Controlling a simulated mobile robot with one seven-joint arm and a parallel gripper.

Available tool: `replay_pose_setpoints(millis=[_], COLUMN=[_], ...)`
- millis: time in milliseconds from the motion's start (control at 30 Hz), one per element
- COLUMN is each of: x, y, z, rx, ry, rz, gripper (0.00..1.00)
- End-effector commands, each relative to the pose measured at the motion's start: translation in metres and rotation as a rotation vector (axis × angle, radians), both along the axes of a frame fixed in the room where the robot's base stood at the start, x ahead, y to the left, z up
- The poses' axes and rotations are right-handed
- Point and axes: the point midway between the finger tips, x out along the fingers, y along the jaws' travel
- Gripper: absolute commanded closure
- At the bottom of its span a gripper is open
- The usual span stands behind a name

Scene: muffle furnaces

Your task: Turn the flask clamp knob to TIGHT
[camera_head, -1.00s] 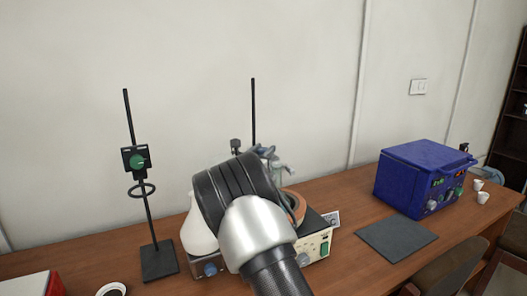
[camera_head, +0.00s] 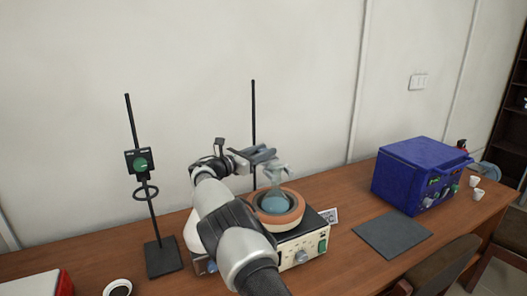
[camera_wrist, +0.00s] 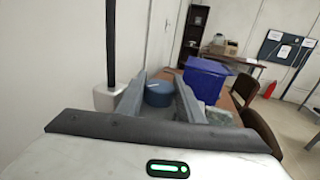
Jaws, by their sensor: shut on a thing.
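My gripper (camera_head: 262,154) is at the right-hand stand's rod, above the flask. In the wrist view, its two grey fingers (camera_wrist: 160,100) stand on either side of a blue round knob (camera_wrist: 159,92), which appears to be the flask clamp knob, and are shut on it. Any marking on the knob is unreadable. The clear flask (camera_head: 279,177) with blue contents sits upright in a round orange-brown heating bowl (camera_head: 294,212). The clamp's grip on the flask neck is largely hidden by my gripper.
The black rod (camera_head: 254,110) stands behind the gripper. A blue furnace (camera_head: 410,172) and dark mat (camera_head: 393,234) are at right. A white vessel is partly behind my arm.

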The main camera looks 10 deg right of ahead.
Motion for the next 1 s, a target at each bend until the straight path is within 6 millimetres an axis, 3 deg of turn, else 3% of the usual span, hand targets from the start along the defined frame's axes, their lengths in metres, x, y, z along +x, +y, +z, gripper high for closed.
replay_pose_setpoints(millis=[333, 367, 400, 767, 1000], x=[0.001, 0.001, 0.001, -0.003, -0.027], y=[0.0, 0.0, 0.0, 0.006, 0.043], z=[0.005, 0.005, 0.005, 0.001, 0.001], rx=[0.0, 0.0, 0.0, 0.002, 0.002], ry=[-0.005, -0.005, -0.005, -0.001, 0.0], rz=[-0.002, -0.002, -0.002, -0.001, 0.001], gripper=[0.89, 0.61, 0.58, 0.58, 0.58])
